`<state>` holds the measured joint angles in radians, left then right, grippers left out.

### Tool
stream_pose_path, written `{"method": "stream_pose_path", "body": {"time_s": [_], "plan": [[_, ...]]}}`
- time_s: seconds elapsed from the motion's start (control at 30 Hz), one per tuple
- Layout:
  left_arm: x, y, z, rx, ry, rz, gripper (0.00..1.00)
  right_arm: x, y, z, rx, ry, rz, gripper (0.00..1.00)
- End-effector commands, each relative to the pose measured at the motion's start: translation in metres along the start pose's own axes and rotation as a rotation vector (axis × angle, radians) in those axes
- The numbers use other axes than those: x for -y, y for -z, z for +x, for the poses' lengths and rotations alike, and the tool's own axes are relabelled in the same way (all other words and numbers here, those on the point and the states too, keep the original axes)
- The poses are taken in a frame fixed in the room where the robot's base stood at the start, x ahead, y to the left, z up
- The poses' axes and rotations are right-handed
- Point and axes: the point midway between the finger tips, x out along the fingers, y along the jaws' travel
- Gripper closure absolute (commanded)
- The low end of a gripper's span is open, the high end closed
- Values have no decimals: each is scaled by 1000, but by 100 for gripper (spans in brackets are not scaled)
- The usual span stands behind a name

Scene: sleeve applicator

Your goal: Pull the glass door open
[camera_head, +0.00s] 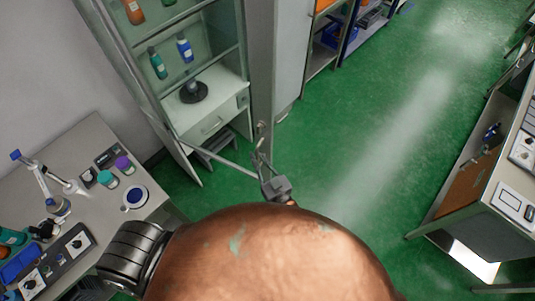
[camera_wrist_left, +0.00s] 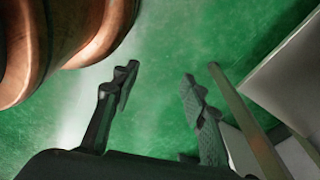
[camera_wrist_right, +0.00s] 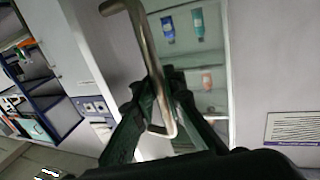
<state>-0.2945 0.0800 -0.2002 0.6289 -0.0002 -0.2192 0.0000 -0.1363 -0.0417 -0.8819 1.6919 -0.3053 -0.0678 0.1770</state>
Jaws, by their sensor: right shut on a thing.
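The tall glass-fronted cabinet (camera_head: 215,122) stands at the upper left of the head view, with bottles on its shelves. A bent metal bar handle (camera_wrist_right: 145,45) crosses the right wrist view. My right gripper (camera_wrist_right: 160,100) is shut on this handle, with its dark fingers on both sides of the bar. In the head view the right gripper (camera_head: 262,157) is beside the cabinet front, small and partly hidden by my arm. My left gripper (camera_wrist_left: 160,90) is open and empty above the green floor in the left wrist view. How far the glass door stands open is hard to tell.
A lab bench (camera_head: 82,135) with jars and instruments stands at the left. Another bench (camera_head: 495,210) is at the right, and a blue-framed shelf (camera_head: 345,40) stands behind. Green floor (camera_head: 365,130) is clear between them. A thin bar (camera_wrist_left: 247,118) runs close beside the left gripper.

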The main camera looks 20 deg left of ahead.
Motion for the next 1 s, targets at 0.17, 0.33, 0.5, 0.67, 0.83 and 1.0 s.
{"method": "stream_pose_path", "body": {"time_s": [0.17,0.33,0.5,0.67,0.83,1.0], "plan": [[0,-2,-1,3,0,0,60,4,0,0,-1,2,0,100],[0,-9,-1,13,0,-2,60,4,0,0,0,1,-1,100],[0,-10,-1,15,0,-2,60,4,-1,0,1,2,-1,100],[0,-10,-1,15,0,-2,60,5,-1,0,1,4,-1,85],[0,-11,-1,15,0,-2,60,7,0,1,0,9,0,73],[-1,-11,-1,15,-1,-2,60,8,0,1,0,10,0,73]]}}
